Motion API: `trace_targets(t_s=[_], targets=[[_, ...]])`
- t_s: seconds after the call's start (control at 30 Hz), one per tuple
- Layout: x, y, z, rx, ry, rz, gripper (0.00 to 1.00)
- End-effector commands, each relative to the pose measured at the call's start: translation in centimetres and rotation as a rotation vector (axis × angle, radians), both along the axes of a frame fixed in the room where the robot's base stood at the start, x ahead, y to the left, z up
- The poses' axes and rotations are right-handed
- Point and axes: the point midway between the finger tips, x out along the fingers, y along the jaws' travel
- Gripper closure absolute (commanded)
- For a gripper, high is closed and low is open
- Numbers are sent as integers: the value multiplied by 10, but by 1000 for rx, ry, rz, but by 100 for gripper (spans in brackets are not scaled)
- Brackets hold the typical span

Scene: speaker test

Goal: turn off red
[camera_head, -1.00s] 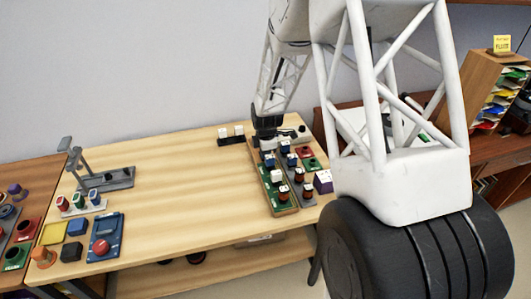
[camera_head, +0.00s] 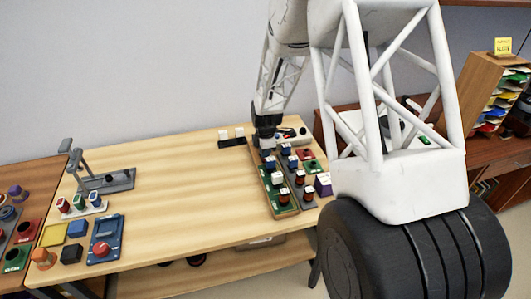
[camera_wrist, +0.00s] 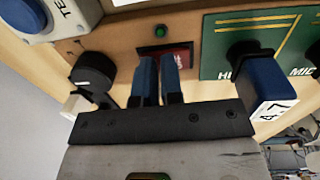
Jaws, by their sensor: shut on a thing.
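In the wrist view a small red rocker switch (camera_wrist: 181,55) sits in a wooden panel, with a lit green lamp (camera_wrist: 160,31) above it. My gripper (camera_wrist: 159,62) has two blue fingers close together at the switch. The right finger overlaps the switch's left part. What lies between the fingers is hidden, and I cannot tell which way the switch is set. In the head view my gripper (camera_head: 266,143) points down at the far end of the wooden console (camera_head: 268,196). The red switch cannot be made out there.
A black knob (camera_wrist: 95,72) is left of my fingers, and a blue button (camera_wrist: 24,14) is beyond it. A green panel (camera_wrist: 262,40) with a blue-handled slider (camera_wrist: 268,78) is on the right. In the head view the table's middle (camera_head: 180,180) is bare.

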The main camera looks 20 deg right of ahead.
Motion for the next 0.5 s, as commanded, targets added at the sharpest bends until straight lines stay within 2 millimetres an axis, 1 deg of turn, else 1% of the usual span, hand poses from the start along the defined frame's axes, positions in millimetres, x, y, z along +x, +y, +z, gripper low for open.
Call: trace_targets(t_s=[0.03,0.17,0.37,0.5], targets=[[-8,0,-9,1,18,0,100],[-8,0,-1,1,17,0,100],[-4,0,25,0,3,0,100],[-2,0,48,0,-4,0,100]])
